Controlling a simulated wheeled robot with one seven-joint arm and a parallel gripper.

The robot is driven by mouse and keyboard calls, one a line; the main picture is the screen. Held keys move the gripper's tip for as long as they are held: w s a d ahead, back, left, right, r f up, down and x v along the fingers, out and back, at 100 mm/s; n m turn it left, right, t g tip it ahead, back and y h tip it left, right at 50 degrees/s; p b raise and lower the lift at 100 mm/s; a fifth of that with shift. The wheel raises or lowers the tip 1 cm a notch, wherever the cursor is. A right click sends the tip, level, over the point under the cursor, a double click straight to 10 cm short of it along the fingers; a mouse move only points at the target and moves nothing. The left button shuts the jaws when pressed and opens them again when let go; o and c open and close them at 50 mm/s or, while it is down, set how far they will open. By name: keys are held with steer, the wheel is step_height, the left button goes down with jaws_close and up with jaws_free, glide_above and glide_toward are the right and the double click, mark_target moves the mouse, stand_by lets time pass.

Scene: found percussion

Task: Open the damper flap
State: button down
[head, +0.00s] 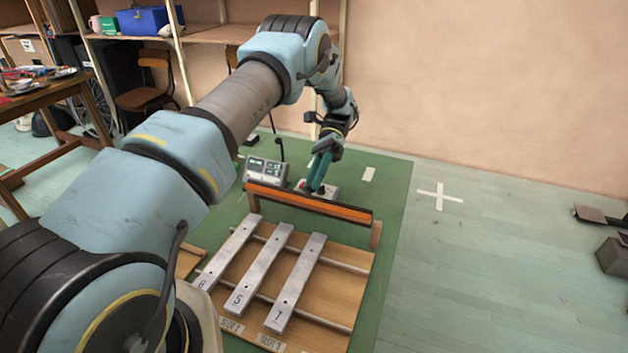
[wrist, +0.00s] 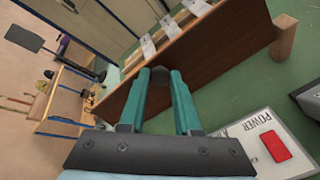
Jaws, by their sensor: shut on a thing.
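The damper flap (head: 310,204) is a long dark panel with an orange strip, set across the far end of the wooden bar frame. In the wrist view its brown face (wrist: 215,42) fills the upper middle. My gripper (head: 317,188) is at the flap's far side in the head view. In the wrist view my teal fingers (wrist: 159,78) are shut on a dark round knob (wrist: 158,76) at the panel's face. The flap's exact tilt is hard to tell.
Metal bars numbered 6, 5 and 7 (head: 262,268) lie on the wooden frame (head: 345,291). A control box with a display (head: 266,170) stands behind the flap. A box marked POWER with a red switch (wrist: 275,146) is close to my gripper. Open floor (head: 480,260) lies to the right.

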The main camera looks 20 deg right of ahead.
steer(key=c, duration=0.6)
jaws_free()
step_height(320, 180, up, 10)
steer(key=p, duration=0.7)
steer(key=shift+f, duration=0.1)
